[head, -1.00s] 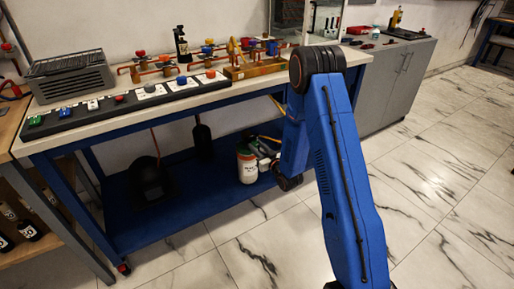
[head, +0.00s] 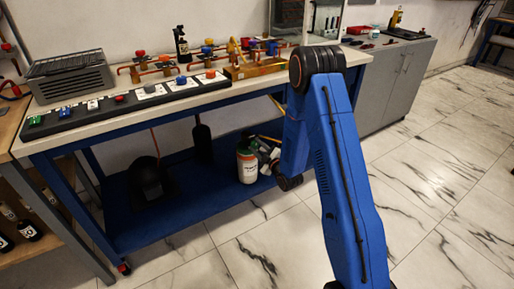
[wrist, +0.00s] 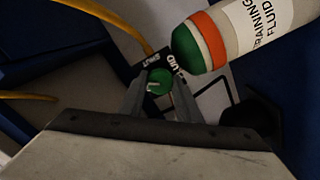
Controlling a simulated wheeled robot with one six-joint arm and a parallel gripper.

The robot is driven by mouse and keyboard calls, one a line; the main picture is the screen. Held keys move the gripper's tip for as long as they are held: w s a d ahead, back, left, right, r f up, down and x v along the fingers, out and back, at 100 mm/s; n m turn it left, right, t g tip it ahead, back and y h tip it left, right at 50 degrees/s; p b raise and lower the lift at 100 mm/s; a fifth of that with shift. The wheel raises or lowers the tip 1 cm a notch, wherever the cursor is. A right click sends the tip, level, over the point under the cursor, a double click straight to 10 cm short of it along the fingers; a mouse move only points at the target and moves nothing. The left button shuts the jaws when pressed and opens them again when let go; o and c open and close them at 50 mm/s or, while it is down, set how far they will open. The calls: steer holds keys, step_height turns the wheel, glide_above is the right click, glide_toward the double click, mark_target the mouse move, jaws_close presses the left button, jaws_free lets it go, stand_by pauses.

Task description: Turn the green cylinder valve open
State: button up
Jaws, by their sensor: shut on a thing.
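The small round green valve knob (wrist: 159,76) shows in the middle of the wrist view, with a pale mark across its face. My gripper (wrist: 159,90) is shut on this knob, one finger on each side. Dark labels with white lettering lie right behind the knob. A white cylinder (wrist: 245,35) with a green shoulder, an orange band and a "TRAINING FLUID" label lies across the upper right of the wrist view. A white bottle-shaped container (head: 246,166) stands on the blue lower shelf in the head view.
The workbench (head: 160,112) above carries a row of coloured knobs and pipe valves. A dark object (head: 150,182) sits on the lower shelf (head: 200,205) to the left. A yellow hose (wrist: 115,20) runs past the knob. The marble floor in front is clear.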

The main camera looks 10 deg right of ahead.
steer(key=n, duration=0.5)
steer(key=shift+f+n, duration=0.1)
steer(key=shift+n, duration=0.2)
steer(key=shift+o, duration=0.2)
steer(key=shift+s, duration=0.1)
steer(key=o, duration=1)
steer(key=shift+o, duration=0.2)
